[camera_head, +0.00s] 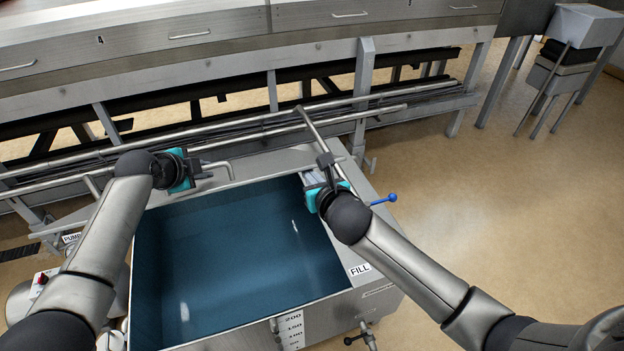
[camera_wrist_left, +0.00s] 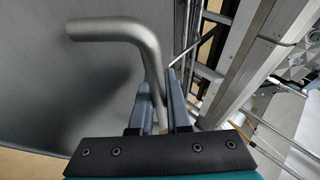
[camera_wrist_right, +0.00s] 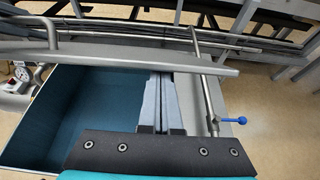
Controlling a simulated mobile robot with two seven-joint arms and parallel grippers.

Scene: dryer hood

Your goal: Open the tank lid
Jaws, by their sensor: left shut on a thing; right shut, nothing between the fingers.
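The tank (camera_head: 240,255) stands open, its dark teal inside in plain sight; the inside also shows in the right wrist view (camera_wrist_right: 75,100). The grey lid (camera_wrist_right: 120,58) shows nearly edge-on there, raised along the tank's far side. Its bent tube handle (camera_head: 220,166) fills the upper left of the left wrist view (camera_wrist_left: 125,30), before the lid's flat face. My left gripper (camera_head: 193,169) is shut on the handle; the fingers partly hide the grip. My right gripper (camera_head: 314,178) is shut and empty, near the tank's back right corner.
Steel pipes and a long machine frame (camera_head: 365,85) run behind the tank. A blue-knobbed lever (camera_head: 385,200) sticks out on the tank's right side. A red-knobbed box (camera_head: 42,280) is at left. Open floor (camera_head: 480,230) lies to the right.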

